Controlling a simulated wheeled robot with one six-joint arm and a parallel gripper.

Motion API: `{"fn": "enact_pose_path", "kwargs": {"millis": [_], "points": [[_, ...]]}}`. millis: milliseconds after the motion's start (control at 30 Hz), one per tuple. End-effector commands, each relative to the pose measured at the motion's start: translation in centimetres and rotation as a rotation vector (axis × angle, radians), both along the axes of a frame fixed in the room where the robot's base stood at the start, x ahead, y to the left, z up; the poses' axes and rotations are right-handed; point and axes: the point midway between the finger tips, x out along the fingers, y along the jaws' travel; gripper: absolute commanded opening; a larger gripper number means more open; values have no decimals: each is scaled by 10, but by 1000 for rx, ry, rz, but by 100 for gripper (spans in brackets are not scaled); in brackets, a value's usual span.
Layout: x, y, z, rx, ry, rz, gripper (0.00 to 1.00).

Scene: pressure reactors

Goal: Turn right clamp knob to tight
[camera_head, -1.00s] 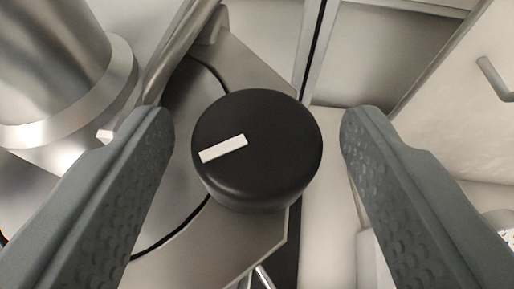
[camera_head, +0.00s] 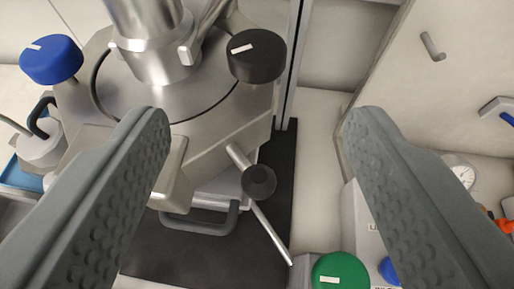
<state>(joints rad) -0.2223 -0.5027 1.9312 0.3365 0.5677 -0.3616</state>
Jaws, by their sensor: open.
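The right clamp knob appears to be the black round knob (camera_head: 258,60) on the right side of the metal reactor lid (camera_head: 205,100). Its white mark runs from near the middle to the left rim, tilted slightly down at the left. My gripper (camera_head: 257,118) is open and empty. Its fingers are spread wide in the foreground. The knob lies beyond the fingertips, apart from both fingers. A blue knob (camera_head: 51,62) with a white mark sits on the left side of the lid.
A metal column (camera_head: 150,40) rises from the lid left of the black knob. A valve with a dark round end (camera_head: 259,182) and a thin rod stands below. A green knob (camera_head: 340,272) and a gauge (camera_head: 462,172) are at lower right.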

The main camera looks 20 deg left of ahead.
Motion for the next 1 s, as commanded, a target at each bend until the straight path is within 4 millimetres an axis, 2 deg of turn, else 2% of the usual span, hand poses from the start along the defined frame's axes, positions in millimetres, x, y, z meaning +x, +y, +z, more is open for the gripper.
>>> {"fn": "enact_pose_path", "kwargs": {"millis": [200,400,1000], "points": [[-35,-15,16,0,-2,-1,61],[-52,-23,24,0,-1,-1,61],[-57,-25,25,0,0,-1,60]]}}
